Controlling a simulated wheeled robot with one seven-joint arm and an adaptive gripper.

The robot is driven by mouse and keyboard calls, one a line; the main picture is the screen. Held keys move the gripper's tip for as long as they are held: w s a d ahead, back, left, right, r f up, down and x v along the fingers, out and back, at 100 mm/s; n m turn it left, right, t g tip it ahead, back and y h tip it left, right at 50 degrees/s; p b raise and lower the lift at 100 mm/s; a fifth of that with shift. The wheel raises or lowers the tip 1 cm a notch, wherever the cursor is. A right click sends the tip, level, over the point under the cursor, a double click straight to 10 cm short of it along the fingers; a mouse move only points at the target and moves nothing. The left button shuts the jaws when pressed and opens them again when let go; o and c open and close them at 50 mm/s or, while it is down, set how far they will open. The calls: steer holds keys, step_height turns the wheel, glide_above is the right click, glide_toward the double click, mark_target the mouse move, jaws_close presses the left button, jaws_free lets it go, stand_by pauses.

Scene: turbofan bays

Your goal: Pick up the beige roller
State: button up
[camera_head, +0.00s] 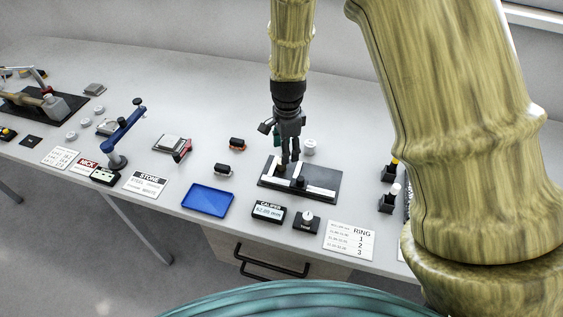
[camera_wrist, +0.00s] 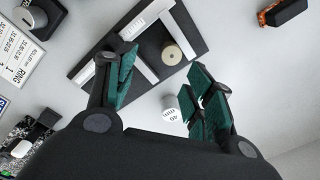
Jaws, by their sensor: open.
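The beige roller (camera_wrist: 172,54) shows end-on as a pale disc with a small dark centre in the wrist view. It is at the black fixture plate (camera_wrist: 190,17), beside its pale bars. In the head view I cannot make the roller out clearly; my gripper and dark parts crowd that spot. My gripper (camera_head: 290,159) points down over the fixture plate (camera_head: 327,185). In the wrist view my gripper (camera_wrist: 165,78) is open, its green-padded fingers apart and nothing held between them. The roller lies just beyond the fingertips in the picture.
A pale marked cylinder (camera_wrist: 172,115) stands behind the fixture, near the right finger in the wrist view. A blue tray (camera_head: 208,200), caliper display (camera_head: 269,212) and button box (camera_head: 306,222) are in front. Two dark blocks (camera_head: 237,143) (camera_head: 223,169) stand to the left.

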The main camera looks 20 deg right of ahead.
steer(key=w+f, duration=0.1)
steer(key=w+f+p, duration=0.1)
steer(key=w+f, duration=0.1)
steer(key=f, duration=0.1)
steer(key=shift+a+f+p, duration=0.1)
steer(key=shift+a+p, duration=0.15)
steer(key=shift+p, duration=0.05)
steer(key=shift+s+f+p, duration=0.35)
steer(key=shift+f+p, duration=0.05)
steer(key=shift+f, duration=0.2)
steer(key=shift+s+f, duration=0.15)
steer(key=shift+s, duration=0.5)
steer(key=shift+f, duration=0.15)
steer(key=shift+w+f, duration=0.6)
steer(key=shift+s+r, duration=0.3)
steer(key=c, duration=0.6)
steer(key=shift+a+f, duration=0.1)
jaws_close()
